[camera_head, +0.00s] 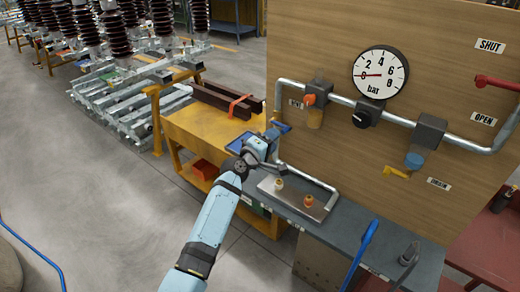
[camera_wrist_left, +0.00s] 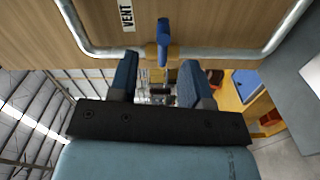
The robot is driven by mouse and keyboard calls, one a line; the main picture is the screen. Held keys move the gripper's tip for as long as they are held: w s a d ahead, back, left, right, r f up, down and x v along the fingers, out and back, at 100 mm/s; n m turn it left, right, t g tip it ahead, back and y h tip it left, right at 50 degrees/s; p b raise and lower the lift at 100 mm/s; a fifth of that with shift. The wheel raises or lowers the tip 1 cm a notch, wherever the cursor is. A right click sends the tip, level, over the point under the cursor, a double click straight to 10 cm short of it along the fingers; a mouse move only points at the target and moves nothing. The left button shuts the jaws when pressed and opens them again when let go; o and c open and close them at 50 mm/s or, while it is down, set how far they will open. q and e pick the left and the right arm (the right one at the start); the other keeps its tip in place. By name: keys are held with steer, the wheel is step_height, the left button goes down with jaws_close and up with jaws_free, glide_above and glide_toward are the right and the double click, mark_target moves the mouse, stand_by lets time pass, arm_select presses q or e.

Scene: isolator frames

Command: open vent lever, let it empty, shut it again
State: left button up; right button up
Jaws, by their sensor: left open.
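The vent lever (camera_wrist_left: 163,36) is a blue handle on a brass-coloured valve body, beside a label reading VENT in the left wrist view. It lies crosswise to the metal pipe. In the head view the lever (camera_head: 283,127) shows small at the board's left edge, partly beside my gripper. My left gripper (camera_head: 272,136) is open and empty; in the wrist view its two blue-grey fingers (camera_wrist_left: 161,80) are apart, with the lever ahead of the gap and not between them. The round gauge (camera_head: 381,73) has its needle near 0. My right gripper is out of view.
A wooden board (camera_head: 330,30) carries pipes, an orange knob (camera_head: 310,99), a yellow lever (camera_head: 396,172) and a red lever (camera_head: 495,82) by the SHUT label. Below is a grey bench (camera_head: 345,218) with a metal plate (camera_head: 292,203). A yellow table (camera_head: 200,128) stands behind my gripper.

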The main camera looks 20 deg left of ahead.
arm_select(q)
steer(key=v, duration=0.6)
steer(key=shift+s, duration=0.25)
steer(key=s+f+m+g+y, duration=0.2)
steer(key=s+f+m+g, duration=0.35)
steer(key=s+f, duration=1.05)
steer(key=s+f+m, duration=0.3)
steer(key=s+m, duration=0.1)
steer(key=s, duration=0.5)
steer(key=s+f+m+y+p, duration=0.1)
steer(key=s+f+m, duration=0.2)
steer(key=s, duration=0.7)
steer(key=shift+d+m, duration=0.35)
steer(key=shift+m, duration=0.9)
steer(key=shift+g, duration=0.25)
